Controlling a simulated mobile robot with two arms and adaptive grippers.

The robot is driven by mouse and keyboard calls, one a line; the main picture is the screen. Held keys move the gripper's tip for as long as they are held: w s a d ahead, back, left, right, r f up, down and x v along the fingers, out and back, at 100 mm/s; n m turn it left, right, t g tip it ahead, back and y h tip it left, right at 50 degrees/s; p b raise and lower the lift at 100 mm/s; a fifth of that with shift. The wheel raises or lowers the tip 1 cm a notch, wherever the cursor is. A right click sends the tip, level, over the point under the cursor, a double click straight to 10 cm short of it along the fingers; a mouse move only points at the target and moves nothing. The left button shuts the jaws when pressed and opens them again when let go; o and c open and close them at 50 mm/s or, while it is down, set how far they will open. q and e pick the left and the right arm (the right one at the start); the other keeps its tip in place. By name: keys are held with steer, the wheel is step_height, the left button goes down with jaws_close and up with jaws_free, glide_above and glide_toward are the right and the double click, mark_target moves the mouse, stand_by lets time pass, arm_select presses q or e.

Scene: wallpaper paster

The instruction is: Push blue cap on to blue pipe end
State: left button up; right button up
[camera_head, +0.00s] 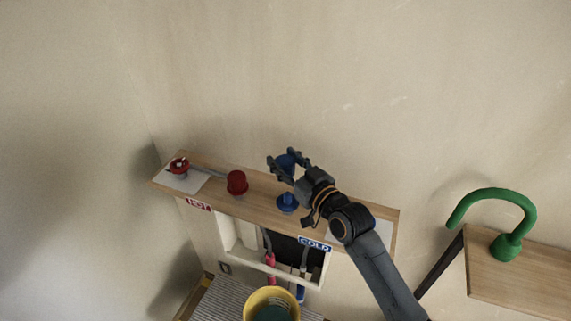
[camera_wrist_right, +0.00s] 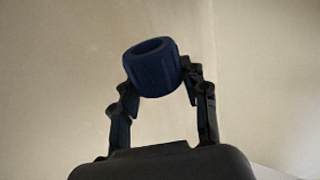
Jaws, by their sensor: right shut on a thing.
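My right gripper (camera_head: 287,165) is shut on the blue cap (camera_head: 285,163), above the wooden shelf. In the right wrist view the blue cap (camera_wrist_right: 152,66) sits tilted between the two fingers, its round opening showing at the top. The blue pipe end (camera_head: 287,202) stands on the shelf just below the cap, beside the COLD label. The cap and the pipe end are apart. My left gripper is not in view.
The wooden shelf (camera_head: 262,201) also bears a red cap (camera_head: 237,182) and a red valve (camera_head: 179,166) on a white sheet. A yellow bucket (camera_head: 254,306) stands below. The wall is close behind the shelf.

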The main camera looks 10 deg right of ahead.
mark_target(288, 195)
steer(key=shift+s+d+r, duration=0.25)
steer(key=shift+s, duration=0.3)
steer(key=shift+s+d+r, duration=0.2)
steer(key=shift+s, duration=0.3)
steer(key=shift+w+a+f, duration=0.1)
steer(key=shift+w+a, duration=0.1)
steer(key=shift+w, duration=0.2)
steer(key=shift+w+f, duration=0.1)
steer(key=shift+f, duration=0.3)
steer(key=shift+s+f+b, duration=0.25)
steer(key=shift+f+b, duration=0.7)
step_height(288, 195, down, 3)
steer(key=shift+w+b, duration=0.15)
steer(key=shift+b, duration=0.9)
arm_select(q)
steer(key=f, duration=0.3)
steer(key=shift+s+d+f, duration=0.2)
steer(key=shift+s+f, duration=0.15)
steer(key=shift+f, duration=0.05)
arm_select(e)
steer(key=shift+f, duration=0.1)
arm_select(q)
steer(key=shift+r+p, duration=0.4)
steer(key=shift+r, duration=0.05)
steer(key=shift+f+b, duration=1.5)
steer(key=shift+b, duration=0.05)
arm_select(e)
steer(key=shift+f, duration=2.2)
